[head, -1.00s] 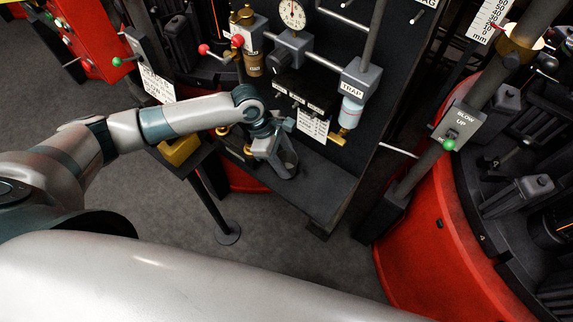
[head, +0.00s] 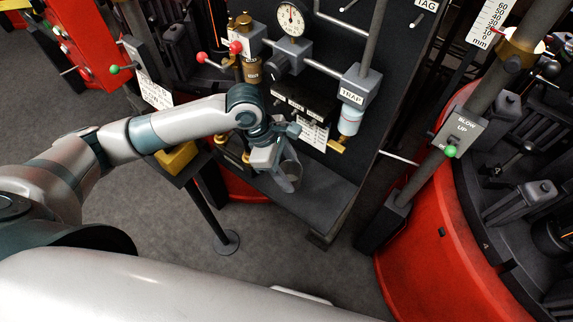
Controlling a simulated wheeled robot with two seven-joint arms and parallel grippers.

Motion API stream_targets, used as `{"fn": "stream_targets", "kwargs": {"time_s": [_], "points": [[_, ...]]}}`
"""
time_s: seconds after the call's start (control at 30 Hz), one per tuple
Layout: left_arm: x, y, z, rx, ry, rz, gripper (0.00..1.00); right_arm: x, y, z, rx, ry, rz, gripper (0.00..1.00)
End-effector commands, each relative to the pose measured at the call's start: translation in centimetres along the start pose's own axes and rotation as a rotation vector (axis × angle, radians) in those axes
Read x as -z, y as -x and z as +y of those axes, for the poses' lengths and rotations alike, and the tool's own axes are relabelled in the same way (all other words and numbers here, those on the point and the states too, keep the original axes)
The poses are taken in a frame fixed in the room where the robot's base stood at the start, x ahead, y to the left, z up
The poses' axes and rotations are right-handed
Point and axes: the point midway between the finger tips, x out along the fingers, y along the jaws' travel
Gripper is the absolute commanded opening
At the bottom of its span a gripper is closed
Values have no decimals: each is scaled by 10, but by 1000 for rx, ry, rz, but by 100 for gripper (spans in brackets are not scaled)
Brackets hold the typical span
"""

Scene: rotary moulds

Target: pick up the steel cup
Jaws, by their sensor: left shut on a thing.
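The steel cup (head: 292,171) is a small grey metal cup above the dark shelf at the foot of the black panel. My left gripper (head: 284,174) reaches in from the left and is shut on the cup. The gripper covers the cup's left part, and the cup's open top shows to the right of the fingers. I cannot tell whether its base touches the shelf. My right gripper is not in view.
The shelf (head: 325,200) has bare room right of the cup. The TRAP unit (head: 350,120) with its brass outlet hangs above right. Red-tipped levers (head: 236,48) stand above. A red drum (head: 430,240) is at right, a yellow block (head: 177,158) at left.

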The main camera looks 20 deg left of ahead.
Motion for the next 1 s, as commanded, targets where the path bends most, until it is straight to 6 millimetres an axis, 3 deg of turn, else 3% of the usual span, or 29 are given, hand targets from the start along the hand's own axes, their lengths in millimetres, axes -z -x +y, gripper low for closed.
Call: {"fn": "stream_targets", "kwargs": {"time_s": [0.2, 0.4, 1.0], "points": [[-26, 14, -35, 0, -5, -3, 22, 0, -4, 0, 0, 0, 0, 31], [-39, 22, -53, 0, -1, -1, 22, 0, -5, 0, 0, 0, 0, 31], [-43, 25, -58, 0, 0, 0, 22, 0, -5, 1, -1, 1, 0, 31]]}}
